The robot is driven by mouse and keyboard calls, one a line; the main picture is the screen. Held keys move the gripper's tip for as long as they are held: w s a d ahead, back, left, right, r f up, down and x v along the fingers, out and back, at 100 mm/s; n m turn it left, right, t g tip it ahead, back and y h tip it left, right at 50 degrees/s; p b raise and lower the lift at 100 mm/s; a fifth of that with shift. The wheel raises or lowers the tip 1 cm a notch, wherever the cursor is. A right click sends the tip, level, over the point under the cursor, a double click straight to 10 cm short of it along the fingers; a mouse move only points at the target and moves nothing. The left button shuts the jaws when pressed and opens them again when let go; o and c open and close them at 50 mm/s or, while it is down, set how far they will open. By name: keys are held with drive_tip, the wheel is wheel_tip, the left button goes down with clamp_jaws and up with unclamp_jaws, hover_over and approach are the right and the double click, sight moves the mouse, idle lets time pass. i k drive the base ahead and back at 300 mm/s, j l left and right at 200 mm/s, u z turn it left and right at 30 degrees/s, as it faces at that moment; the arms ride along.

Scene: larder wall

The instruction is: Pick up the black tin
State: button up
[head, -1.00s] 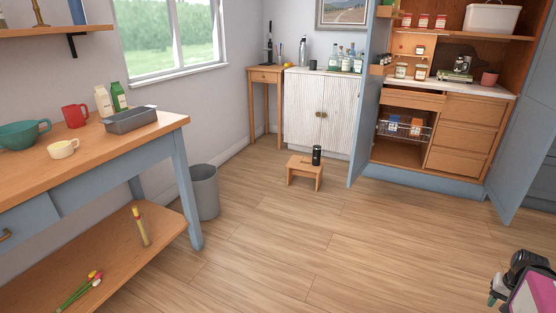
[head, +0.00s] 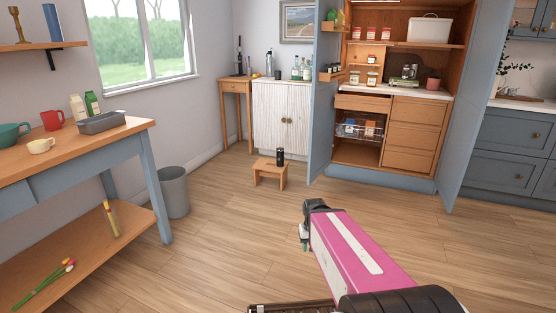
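A black tin (head: 280,156) stands upright on a small wooden stool (head: 270,174) on the floor, in front of the white cabinet. My gripper (head: 304,238) is at the end of my pink and black arm, in the lower middle of the head view. It is nearer to me than the stool, to the right of it and well apart from the tin. Its fingers are small and partly hidden by the wrist, so I cannot tell if they are open. A second small dark container (head: 277,75) stands on the white cabinet (head: 283,116).
A wooden worktable (head: 75,150) stands at the left, with a grey bin (head: 173,192) beside it. An open larder (head: 385,168) is at the back right, its blue left door (head: 322,120) just right of the stool. Floor before the stool is clear.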

sight(280, 152)
drive_tip(key=i+u, duration=0.25)
drive_tip(key=i, duration=3.2)
